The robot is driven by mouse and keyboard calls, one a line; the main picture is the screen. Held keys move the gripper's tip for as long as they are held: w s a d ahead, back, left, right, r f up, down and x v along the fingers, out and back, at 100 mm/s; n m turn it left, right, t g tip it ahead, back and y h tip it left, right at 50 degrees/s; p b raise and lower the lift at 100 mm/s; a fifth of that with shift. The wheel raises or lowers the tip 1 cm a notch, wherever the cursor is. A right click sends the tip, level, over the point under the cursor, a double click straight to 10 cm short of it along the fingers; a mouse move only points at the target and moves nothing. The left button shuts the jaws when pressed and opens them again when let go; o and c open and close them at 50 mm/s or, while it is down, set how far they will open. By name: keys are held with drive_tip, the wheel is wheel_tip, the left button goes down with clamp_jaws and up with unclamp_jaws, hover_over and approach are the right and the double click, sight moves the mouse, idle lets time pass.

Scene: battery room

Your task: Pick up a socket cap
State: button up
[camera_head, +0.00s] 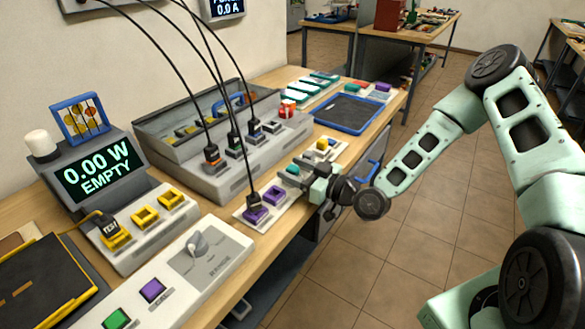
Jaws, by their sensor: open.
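A pale strip (239,214) with several coloured pieces lies along the bench's front edge. A purple piece (272,194) and a teal piece (293,168) sit on it, with a yellow piece (322,143) at its far end. I cannot tell which of these is a socket cap. My gripper (306,177) is open, low over the strip beside the teal piece and behind the purple one. The fingers hide part of the strip, and I cannot tell whether they touch it.
A grey console (238,184) with cables plugged in stands behind the strip. A blue-rimmed tray (350,112) lies farther right. A meter reading "0.00 W EMPTY" (97,173), a yellow-socket block (150,238) and a knob panel (195,262) stand at left. Open floor (430,190) lies right.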

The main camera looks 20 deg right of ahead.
drive_tip(key=shift+w+a, duration=0.3)
drive_tip(key=shift+w, duration=0.1)
drive_tip(key=c, duration=1)
drive_tip(key=shift+c, duration=0.2)
